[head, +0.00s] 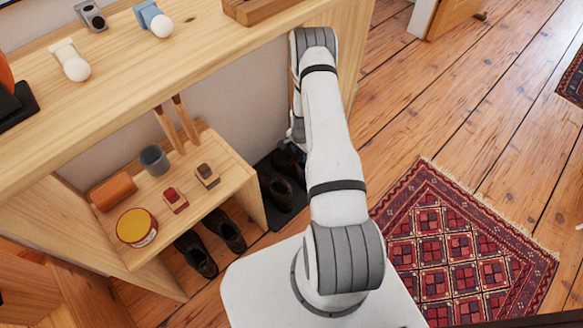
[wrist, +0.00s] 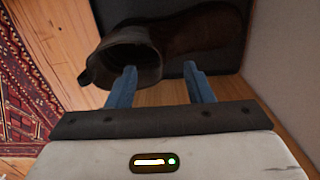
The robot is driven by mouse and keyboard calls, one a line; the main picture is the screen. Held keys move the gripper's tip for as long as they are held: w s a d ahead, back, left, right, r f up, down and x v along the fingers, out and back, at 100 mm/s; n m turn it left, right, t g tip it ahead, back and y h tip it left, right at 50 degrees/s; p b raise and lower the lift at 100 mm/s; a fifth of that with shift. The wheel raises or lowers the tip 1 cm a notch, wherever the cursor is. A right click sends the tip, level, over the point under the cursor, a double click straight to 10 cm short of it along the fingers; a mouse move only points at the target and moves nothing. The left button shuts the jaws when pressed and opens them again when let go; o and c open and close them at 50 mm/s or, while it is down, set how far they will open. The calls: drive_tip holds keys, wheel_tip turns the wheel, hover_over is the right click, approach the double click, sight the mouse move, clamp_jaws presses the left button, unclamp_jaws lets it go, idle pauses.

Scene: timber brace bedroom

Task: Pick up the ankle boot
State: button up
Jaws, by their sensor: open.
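A dark brown ankle boot (wrist: 195,35) lies across the top of the wrist view, its open collar (wrist: 130,62) toward the left and a pull loop at the collar's left edge. My gripper (wrist: 160,72) is open, with two blue-grey fingers pointing toward the boot. The left fingertip overlaps the collar in the picture; the right one is near the boot's lower edge. I cannot tell whether either touches. In the head view, dark boots (head: 279,192) stand on a dark mat (head: 266,212) beside the low shelf, partly hidden by my arm. My gripper is mostly hidden there.
The low wooden shelf (head: 236,172) holds a grey cup (head: 154,160), a yellow-lidded tin (head: 136,228) and small boxes. Another dark pair of shoes (head: 197,254) stands beneath it. A long wooden top (head: 150,95) overhangs. A patterned rug (head: 440,240) lies on the open floor at right.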

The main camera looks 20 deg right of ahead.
sight(298, 160)
drive_tip(key=f+b, duration=0.1)
drive_tip(key=f, duration=0.1)
drive_tip(key=f+b, duration=0.1)
drive_tip(key=f, duration=0.3)
drive_tip(key=shift+w+a+b, duration=0.15)
drive_tip(key=shift+w+b, duration=0.25)
drive_tip(key=shift+c, duration=0.5)
clamp_jaws()
drive_tip(key=shift+r, duration=0.1)
idle(0.3)
